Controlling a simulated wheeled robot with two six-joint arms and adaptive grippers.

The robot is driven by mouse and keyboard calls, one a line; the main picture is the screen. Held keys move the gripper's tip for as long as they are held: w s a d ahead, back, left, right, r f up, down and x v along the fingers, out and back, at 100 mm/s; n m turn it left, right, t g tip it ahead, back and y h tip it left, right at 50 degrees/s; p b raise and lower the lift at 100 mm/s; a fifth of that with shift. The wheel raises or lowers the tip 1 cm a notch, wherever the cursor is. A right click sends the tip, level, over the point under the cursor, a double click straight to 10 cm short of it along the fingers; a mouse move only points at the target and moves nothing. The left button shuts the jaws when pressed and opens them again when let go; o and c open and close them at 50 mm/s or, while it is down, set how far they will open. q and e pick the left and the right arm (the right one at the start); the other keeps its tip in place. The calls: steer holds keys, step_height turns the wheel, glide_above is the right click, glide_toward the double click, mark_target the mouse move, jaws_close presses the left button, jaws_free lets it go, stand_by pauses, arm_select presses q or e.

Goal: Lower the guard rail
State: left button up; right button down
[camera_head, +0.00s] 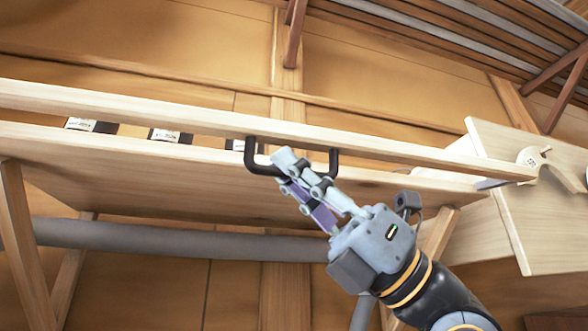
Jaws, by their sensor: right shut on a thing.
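The guard rail (395,149) is a long pale wooden bar that runs across the front of a wooden shelf, above the shelf board. A black U-shaped handle (251,160) is fixed to the rail near the middle of the picture. My right gripper (284,163) comes up from the lower right and its fingers are shut on the lower bar of the handle. The fingers hide part of that bar. The rail's right end is near a pale wooden panel with a round fitting (533,157). My left gripper is not in view.
Several dark items with white labels, one of them here (171,136), stand on the shelf (130,165) behind the rail. A grey pipe (150,238) runs below the shelf. Wooden braces (24,250) hold the shelf up. A pale panel (540,220) stands at right.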

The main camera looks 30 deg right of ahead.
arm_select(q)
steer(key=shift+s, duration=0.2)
arm_select(e)
steer(key=c, duration=1.4)
jaws_free()
steer(key=shift+w, duration=0.2)
steer(key=shift+s, duration=0.1)
step_height(320, 180, up, 10)
steer(key=shift+d+r, duration=0.1)
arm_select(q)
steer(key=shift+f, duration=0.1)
arm_select(e)
steer(key=shift+f, duration=0.2)
